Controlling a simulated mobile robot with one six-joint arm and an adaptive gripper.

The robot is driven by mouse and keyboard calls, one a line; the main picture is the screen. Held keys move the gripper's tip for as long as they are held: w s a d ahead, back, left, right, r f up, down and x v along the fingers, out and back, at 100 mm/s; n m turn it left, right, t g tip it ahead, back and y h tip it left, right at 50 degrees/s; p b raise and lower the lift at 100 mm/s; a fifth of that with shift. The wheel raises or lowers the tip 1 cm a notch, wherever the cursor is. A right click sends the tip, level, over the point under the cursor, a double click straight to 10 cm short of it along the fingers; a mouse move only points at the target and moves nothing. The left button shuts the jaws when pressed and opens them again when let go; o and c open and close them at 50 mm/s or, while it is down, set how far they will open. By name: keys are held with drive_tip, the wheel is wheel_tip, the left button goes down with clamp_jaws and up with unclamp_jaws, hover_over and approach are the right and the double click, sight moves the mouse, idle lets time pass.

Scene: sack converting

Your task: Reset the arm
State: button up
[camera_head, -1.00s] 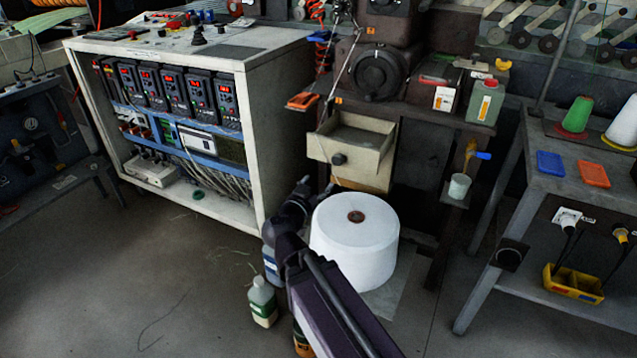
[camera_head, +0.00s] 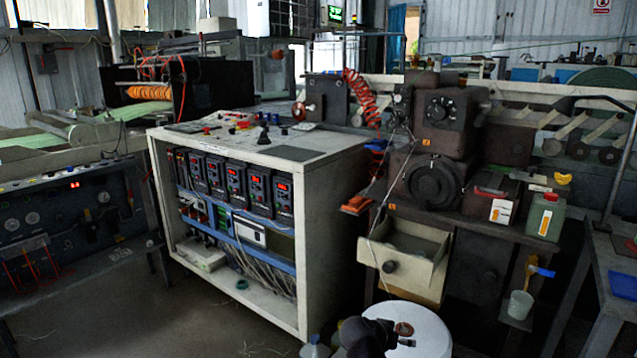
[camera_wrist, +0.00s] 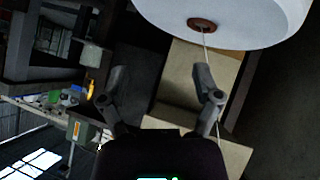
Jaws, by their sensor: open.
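My gripper (camera_wrist: 161,84) shows in the wrist view with its two fingers spread apart and nothing between them. In the head view, only a dark part of my arm's end shows at the bottom edge, in front of the white roll (camera_head: 428,328); the rest is cut off. The roll also shows at the top of the wrist view (camera_wrist: 240,20), with a thin line running down from its brown core. The open drawer (camera_head: 418,262) stands behind the roll. In the wrist view, pale box-like surfaces lie beyond the fingers.
A white cabinet (camera_head: 330,220) with several red-lit controllers stands left of the drawer. A dark machine bench carries a green canister (camera_head: 545,217). A bottle (camera_head: 315,347) stands by the roll. Floor at the lower left is clear.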

drive_tip(key=s+a+f+n+g+y, duration=0.3)
drive_tip(key=s+f+n+g+y, duration=0.3)
drive_tip(key=s+y, duration=0.25)
wheel_tip(320, 180, up, 35)
drive_tip(key=w+p, duration=0.1)
drive_tip(key=p, duration=3.5)
drive_tip(key=shift+r, duration=0.1)
